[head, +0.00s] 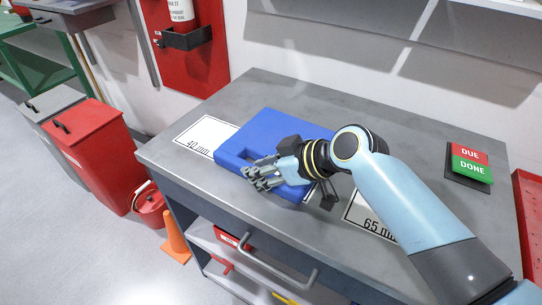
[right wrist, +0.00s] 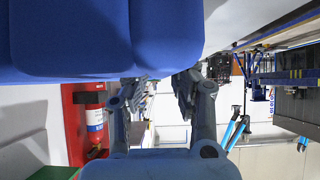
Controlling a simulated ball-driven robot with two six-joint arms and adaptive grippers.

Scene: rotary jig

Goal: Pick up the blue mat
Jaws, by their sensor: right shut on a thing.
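The blue mat (head: 262,124) is a thick blue slab over the grey workbench, partly across a white card marked 40 mm. I cannot tell whether it rests flat or is slightly raised. My right gripper (head: 262,174) is at its front edge and shut on it; my wrist hides part of the mat's right side. In the right wrist view the mat (right wrist: 110,35) fills the top, with the fingers (right wrist: 158,88) just below it; the contact itself is not clear. My left gripper is not in view.
The workbench (head: 330,98) is clear behind the mat. White cards marked 40 mm (head: 203,131) and 65 mm (head: 362,212) lie on it. A red and green DUE/DONE sign (head: 470,162) is at the right. A red bin (head: 90,150) and an orange cone (head: 174,238) stand left.

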